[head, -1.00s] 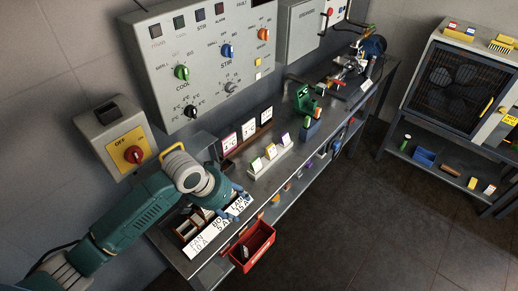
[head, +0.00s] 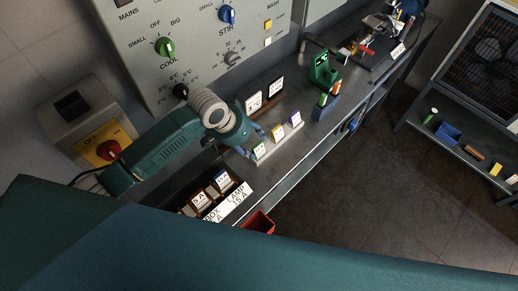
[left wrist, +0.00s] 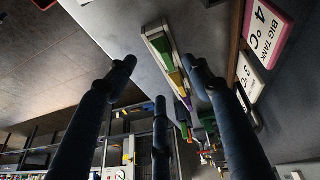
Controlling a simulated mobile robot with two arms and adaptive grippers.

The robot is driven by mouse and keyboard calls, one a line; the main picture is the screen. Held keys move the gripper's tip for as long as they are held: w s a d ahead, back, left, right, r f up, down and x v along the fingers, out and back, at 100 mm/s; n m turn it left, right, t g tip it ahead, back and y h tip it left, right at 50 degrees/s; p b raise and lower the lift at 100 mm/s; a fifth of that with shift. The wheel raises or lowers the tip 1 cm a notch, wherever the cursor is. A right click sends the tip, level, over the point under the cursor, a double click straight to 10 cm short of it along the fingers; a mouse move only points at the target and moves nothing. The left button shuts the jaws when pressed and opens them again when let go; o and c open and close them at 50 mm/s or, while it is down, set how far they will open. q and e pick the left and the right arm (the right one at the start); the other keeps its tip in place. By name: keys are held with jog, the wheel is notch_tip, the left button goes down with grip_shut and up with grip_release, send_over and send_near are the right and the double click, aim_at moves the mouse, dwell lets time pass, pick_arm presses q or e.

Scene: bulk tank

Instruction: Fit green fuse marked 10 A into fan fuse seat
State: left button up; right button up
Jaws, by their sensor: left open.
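The green fuse (head: 260,150) stands at the near left end of a pale rack (head: 265,159), before a yellow fuse (head: 278,134) and a purple one (head: 296,119). In the left wrist view the green fuse (left wrist: 159,43) lies beyond the fingertips. My left gripper (head: 256,146) is open and empty, right by the green fuse; contact is not clear. Two fuse seats with fuses in them, one (head: 200,200) and another (head: 222,183), show behind the BOX and LAMP labels (head: 232,202). The fan seat is hidden by my own teal body part. My right gripper is out of view.
Temperature cards (head: 264,98) stand behind the rack, close to my left gripper. A green device (head: 325,70) and a small blue holder (head: 325,106) stand farther along the bench. The control panel (head: 190,45) rises behind. A red bin (head: 260,222) is at the bench front.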

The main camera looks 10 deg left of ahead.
aim_at(259, 149)
pick_arm(q)
jog(key=shift+x, duration=1.15)
jog(key=p+x, duration=0.1)
jog(key=x, duration=0.2)
jog(key=shift+a+f, duration=0.1)
jog(key=shift+f, duration=0.15)
jog(key=shift+w+f, duration=0.25)
jog(key=shift+f, duration=0.3)
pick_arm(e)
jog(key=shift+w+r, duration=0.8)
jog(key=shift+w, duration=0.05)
pick_arm(q)
jog(key=shift+c, duration=0.5)
jog(key=c, duration=1.2)
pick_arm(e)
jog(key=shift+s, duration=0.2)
